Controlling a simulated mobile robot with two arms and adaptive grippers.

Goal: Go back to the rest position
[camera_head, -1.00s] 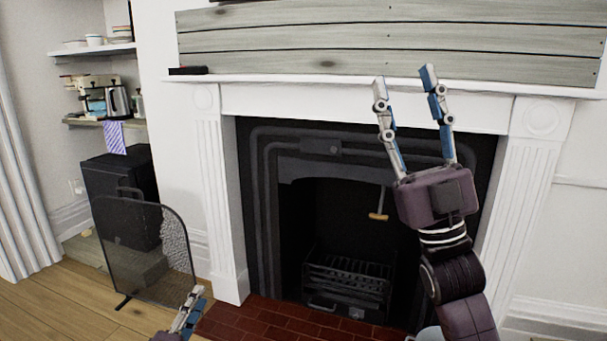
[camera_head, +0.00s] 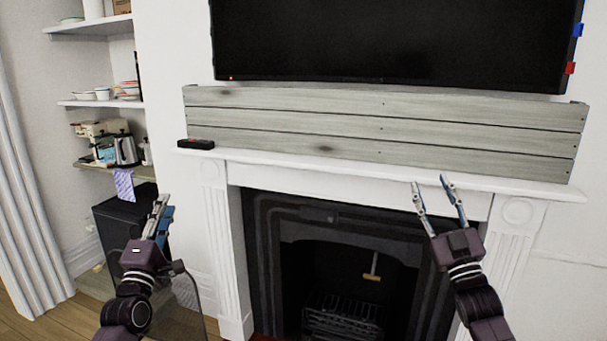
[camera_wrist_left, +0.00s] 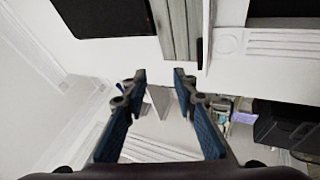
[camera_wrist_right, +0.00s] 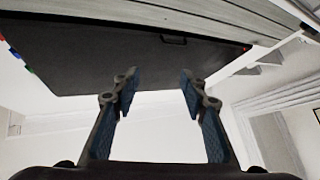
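My left gripper (camera_head: 161,216) is raised at the lower left of the head view, in front of the shelf alcove. Its fingers (camera_wrist_left: 158,80) stand apart and empty in the left wrist view. My right gripper (camera_head: 431,186) is raised in front of the mantel's right part. Its fingers (camera_wrist_right: 158,82) are also spread with nothing between them in the right wrist view. Neither gripper visibly touches anything.
A white fireplace (camera_head: 230,262) with a mantel shelf (camera_head: 330,168) stands ahead. A dark box (camera_head: 196,144) lies on the mantel's left end. A television (camera_head: 390,40) hangs above grey planks (camera_head: 290,120). A mesh screen (camera_head: 186,292) stands behind my left arm. Shelves (camera_head: 95,103) are at left.

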